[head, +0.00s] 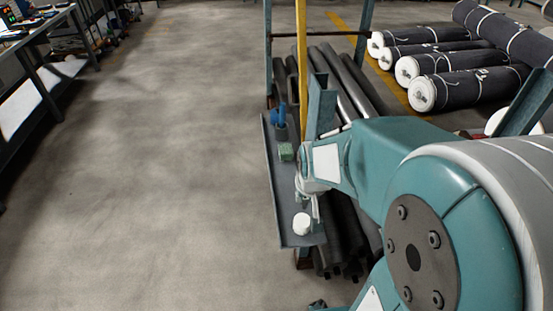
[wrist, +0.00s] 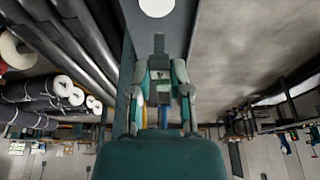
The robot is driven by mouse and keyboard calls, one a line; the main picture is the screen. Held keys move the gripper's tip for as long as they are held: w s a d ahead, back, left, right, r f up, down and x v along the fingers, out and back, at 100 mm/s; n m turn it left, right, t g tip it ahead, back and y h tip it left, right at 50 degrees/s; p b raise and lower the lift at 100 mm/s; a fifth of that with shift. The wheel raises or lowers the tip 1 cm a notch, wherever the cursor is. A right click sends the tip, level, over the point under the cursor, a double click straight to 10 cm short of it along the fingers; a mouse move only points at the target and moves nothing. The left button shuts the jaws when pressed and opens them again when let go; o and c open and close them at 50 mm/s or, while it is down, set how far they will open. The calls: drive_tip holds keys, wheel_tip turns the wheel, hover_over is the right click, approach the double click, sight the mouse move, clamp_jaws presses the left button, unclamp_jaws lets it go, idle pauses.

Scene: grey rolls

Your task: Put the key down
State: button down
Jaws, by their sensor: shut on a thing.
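My gripper (head: 310,203) hangs over the narrow dark grey shelf (head: 271,190), just behind a white round object (head: 301,223) on it. In the wrist view my gripper (wrist: 160,70) has its fingers drawn in on a small dark grey piece (wrist: 159,44), which I take to be the key. Its shape is hard to make out. In the head view the key cannot be told apart from the gripper. I cannot tell whether it touches the shelf. The white object also shows at the top of the wrist view (wrist: 156,6).
A green box (head: 286,152) and blue items (head: 280,117) stand farther back on the shelf, near a yellow post (head: 302,60). Dark pipes (head: 345,85) lie right of it. Wrapped grey rolls (head: 465,88) lie behind right. The floor at left is clear.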

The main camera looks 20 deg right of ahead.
drive_tip(key=w+d+f, duration=0.1)
drive_tip(key=w+f, duration=0.1)
drive_tip(key=w, duration=0.1)
drive_tip(key=w+d+f, duration=0.1)
drive_tip(key=w+f, duration=0.1)
drive_tip(key=f, duration=0.1)
drive_tip(key=w+f, duration=0.2)
drive_tip(key=w, duration=0.1)
drive_tip(key=shift+w+d+f, duration=0.25)
drive_tip(key=shift+w+d, duration=0.1)
drive_tip(key=shift+d, duration=0.05)
drive_tip(key=x, duration=0.3)
drive_tip(key=shift+s+a+f, duration=0.1)
drive_tip(key=shift+s+f, duration=0.15)
drive_tip(key=shift+f, duration=0.1)
drive_tip(key=c, duration=0.6)
unclamp_jaws()
drive_tip(key=shift+r, duration=0.15)
